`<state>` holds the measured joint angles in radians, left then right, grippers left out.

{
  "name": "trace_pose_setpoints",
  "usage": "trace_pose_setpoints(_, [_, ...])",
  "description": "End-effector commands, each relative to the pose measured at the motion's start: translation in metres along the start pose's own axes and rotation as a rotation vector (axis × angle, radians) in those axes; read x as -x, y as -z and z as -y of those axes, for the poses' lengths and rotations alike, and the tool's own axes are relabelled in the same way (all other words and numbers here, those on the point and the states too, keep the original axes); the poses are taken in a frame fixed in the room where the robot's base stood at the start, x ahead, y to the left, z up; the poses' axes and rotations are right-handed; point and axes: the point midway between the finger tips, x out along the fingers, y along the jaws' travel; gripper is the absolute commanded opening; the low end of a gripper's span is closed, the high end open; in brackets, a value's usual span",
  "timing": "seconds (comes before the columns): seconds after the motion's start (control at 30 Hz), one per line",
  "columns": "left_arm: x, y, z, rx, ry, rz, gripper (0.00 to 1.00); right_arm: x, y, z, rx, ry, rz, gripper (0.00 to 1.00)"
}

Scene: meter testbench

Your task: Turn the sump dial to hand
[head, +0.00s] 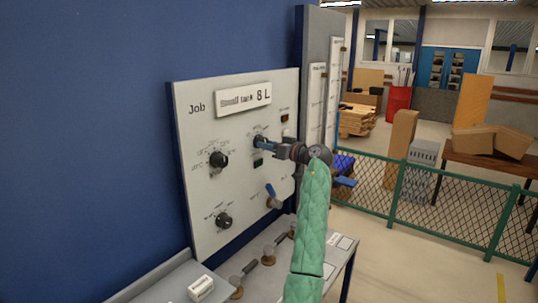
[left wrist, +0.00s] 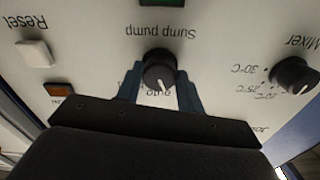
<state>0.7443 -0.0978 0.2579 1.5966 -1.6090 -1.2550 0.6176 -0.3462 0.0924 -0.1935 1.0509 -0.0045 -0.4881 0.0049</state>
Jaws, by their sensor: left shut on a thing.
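The sump pump dial is a round black knob (left wrist: 159,70) with a white pointer line, under the upside-down label "Sump pump" in the left wrist view. Its pointer faces the word "auto", partly hidden between the fingers. My left gripper (left wrist: 158,84) has its two blue fingers on either side of the knob and is shut on it. In the head view the left gripper (head: 264,144) reaches the upper right part of the white panel (head: 190,130) and covers most of the dial. My right gripper is not in view.
The mixer dial (left wrist: 295,75) and a white Reset button (left wrist: 35,53) flank the sump dial. The panel also has two black dials (head: 218,160) (head: 224,220) and a blue-handled valve (head: 271,195). A bench with several taps (head: 268,258) stands below. A green fence (head: 398,185) runs behind.

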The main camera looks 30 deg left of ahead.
Motion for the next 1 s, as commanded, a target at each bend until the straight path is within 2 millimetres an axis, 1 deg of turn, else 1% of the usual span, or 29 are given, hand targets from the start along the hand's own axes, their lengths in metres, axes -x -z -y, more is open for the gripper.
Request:
trace_pose_setpoints(0.03, [0.000, -0.003, -0.001, -0.040, 0.000, -0.003, 0.15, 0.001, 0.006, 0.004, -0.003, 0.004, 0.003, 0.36])
trace_pose_setpoints(0.1, [0.000, -0.002, 0.000, -0.106, 0.001, -0.003, 0.15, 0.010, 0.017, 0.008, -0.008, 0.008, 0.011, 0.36])
trace_pose_setpoints(0.2, [0.000, -0.001, 0.000, -0.202, 0.000, -0.003, 0.15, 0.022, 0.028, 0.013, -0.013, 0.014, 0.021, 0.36])
trace_pose_setpoints(0.3, [0.000, 0.000, 0.000, -0.296, 0.000, -0.004, 0.15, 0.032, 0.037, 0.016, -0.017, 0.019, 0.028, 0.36])
trace_pose_setpoints(0.47, [0.000, 0.001, 0.000, -0.448, -0.001, -0.004, 0.15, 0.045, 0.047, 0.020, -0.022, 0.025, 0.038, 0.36])
trace_pose_setpoints(0.73, [0.000, 0.003, 0.001, -0.706, 0.000, -0.004, 0.15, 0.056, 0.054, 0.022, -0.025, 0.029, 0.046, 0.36])
trace_pose_setpoints(1.0, [0.000, 0.005, 0.002, -0.939, 0.001, -0.004, 0.15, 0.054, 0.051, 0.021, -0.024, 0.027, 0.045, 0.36])
